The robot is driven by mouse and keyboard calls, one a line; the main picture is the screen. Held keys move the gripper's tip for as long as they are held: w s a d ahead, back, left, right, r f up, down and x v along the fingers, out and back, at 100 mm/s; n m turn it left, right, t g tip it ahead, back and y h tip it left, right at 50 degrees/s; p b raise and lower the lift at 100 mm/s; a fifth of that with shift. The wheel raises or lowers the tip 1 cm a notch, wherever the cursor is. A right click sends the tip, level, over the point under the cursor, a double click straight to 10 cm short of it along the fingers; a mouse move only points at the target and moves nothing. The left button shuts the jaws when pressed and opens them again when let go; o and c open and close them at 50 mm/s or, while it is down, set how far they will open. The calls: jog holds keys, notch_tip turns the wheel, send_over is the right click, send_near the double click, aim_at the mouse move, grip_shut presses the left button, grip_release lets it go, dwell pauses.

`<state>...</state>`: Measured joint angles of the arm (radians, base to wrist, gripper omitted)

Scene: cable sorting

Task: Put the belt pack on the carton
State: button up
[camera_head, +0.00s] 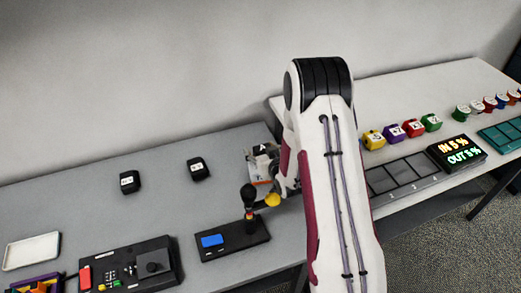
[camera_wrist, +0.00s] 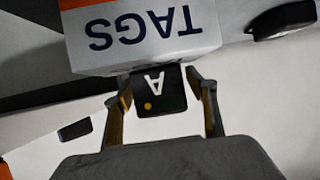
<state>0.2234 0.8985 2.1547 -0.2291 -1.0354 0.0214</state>
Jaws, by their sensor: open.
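The belt pack (camera_wrist: 158,98) is a small black block marked with a white "A" and an orange dot. In the wrist view it sits between the two fingers of my gripper (camera_wrist: 160,88), which are open with a gap visible on its right. The carton (camera_wrist: 145,35) is white and orange with "TAGS" printed on it. The pack is at the carton's top edge and looks to be on it, though the contact is hidden. In the head view the pack (camera_head: 263,149) shows at the top of the carton (camera_head: 260,170), partly covered by my arm.
Two other black packs (camera_head: 130,182) (camera_head: 198,169) lie on the grey table. A black base with a joystick (camera_head: 249,203) and blue block stands in front of the carton. A control box (camera_head: 130,268) and white tray (camera_head: 32,251) are at left. Colored blocks (camera_head: 402,131) line the right table.

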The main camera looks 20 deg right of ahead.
jog(key=shift+r, duration=0.2)
jog(key=v, duration=1.2)
jog(key=shift+f, duration=0.1)
dwell(0.6)
jog(key=s+a+r+g+h, duration=0.1)
jog(key=s+a+r+g, duration=0.1)
jog(key=s+r, duration=0.5)
jog(key=s+a+r+g, duration=0.2)
jog(key=s+r, duration=0.1)
jog(key=r, duration=0.7)
jog(key=s+a+r+g, duration=0.1)
jog(key=s+a+r, duration=0.1)
jog(key=s, duration=0.8)
jog(key=s+a+r+g+y, duration=0.1)
jog(key=s+a+r+g, duration=0.1)
jog(key=s, duration=0.7)
notch_tip(320, 180, up, 2)
jog(key=shift+s+a+r, duration=0.2)
jog(key=shift+s+a, duration=0.2)
jog(key=shift+a, duration=0.1)
